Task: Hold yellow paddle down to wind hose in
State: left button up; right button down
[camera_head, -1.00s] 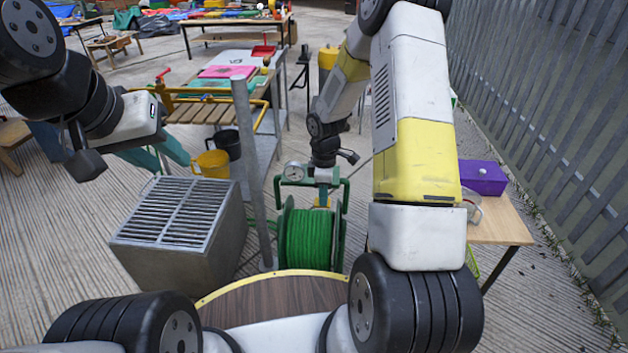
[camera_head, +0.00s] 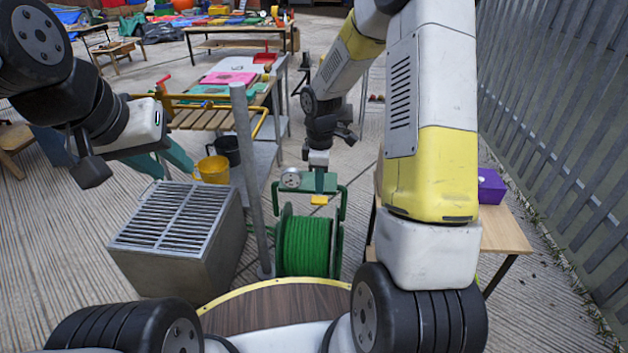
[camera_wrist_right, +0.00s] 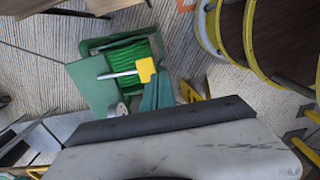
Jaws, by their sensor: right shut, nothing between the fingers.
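The yellow paddle (camera_head: 319,200) sits at the top of the green hose reel frame, above the drum of green hose (camera_head: 307,245). In the right wrist view the paddle (camera_wrist_right: 146,70) is on the end of a metal rod, with green hose (camera_wrist_right: 128,54) behind it. My right gripper (camera_head: 318,181) is shut with teal fingers, right by the paddle; in the wrist view its fingertips (camera_wrist_right: 160,80) overlap the paddle's edge. I cannot tell whether they touch or how far the paddle is pressed. My left gripper (camera_head: 174,172) is open and empty, above the grated box.
A grey grated box (camera_head: 180,225) and an upright metal post (camera_head: 250,180) stand left of the reel. A round gauge (camera_head: 291,179) is at the reel's top left. Yellow (camera_head: 212,169) and dark buckets, and a wooden table with a purple box (camera_head: 490,186), stand nearby.

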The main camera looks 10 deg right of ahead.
notch_tip(320, 180, up, 6)
jog(key=s, duration=0.1)
jog(key=shift+s+a+r, duration=0.1)
